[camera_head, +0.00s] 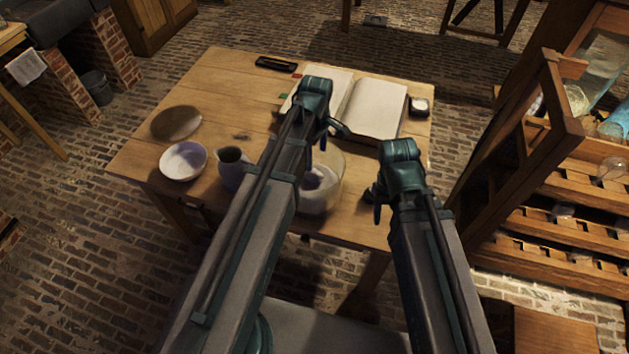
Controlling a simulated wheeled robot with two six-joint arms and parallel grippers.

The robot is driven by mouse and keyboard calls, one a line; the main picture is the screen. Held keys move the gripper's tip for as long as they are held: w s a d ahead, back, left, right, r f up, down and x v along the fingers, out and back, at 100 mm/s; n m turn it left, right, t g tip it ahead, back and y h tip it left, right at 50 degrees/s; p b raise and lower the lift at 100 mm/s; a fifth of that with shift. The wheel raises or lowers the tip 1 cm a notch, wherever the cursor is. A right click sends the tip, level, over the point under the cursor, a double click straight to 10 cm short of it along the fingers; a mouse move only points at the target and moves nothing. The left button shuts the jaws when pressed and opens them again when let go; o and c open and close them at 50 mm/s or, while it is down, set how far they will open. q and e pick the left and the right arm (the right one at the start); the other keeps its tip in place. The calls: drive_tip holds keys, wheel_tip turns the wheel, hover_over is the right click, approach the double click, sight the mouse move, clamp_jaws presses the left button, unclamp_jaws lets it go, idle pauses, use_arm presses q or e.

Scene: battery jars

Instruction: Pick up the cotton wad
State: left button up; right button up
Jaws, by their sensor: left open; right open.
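I cannot make out the cotton wad for certain. A clear glass jar (333,165) stands on the table between my two arms, with something whitish inside it, partly hidden by my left arm. My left gripper (331,138) is open above the back of the jar, in front of the open book. My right gripper (377,203) is open to the right of the jar, over the front right of the table. I see nothing held in either gripper.
The wooden table (225,85) bears an open book (378,108), a dark case (276,64), a small dark pot with a white top (419,106), a brown disc (176,123), a white bowl (183,162) and a jug (231,170). A wooden rack (530,150) stands close on the right.

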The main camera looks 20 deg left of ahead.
sight(314, 172)
use_arm(q)
drive_tip(key=shift+f+b, duration=1.1)
drive_tip(key=shift+f, duration=0.55)
use_arm(e)
drive_tip(key=shift+f, duration=1.65)
use_arm(q)
drive_tip(key=shift+f, duration=0.1)
use_arm(e)
drive_tip(key=shift+f, duration=0.15)
use_arm(q)
drive_tip(key=f+b, duration=0.5)
drive_tip(key=shift+s+a, duration=0.2)
use_arm(e)
wheel_tip(314, 172, down, 5)
drive_tip(key=shift+r, duration=0.1)
use_arm(q)
drive_tip(key=c, duration=1.4)
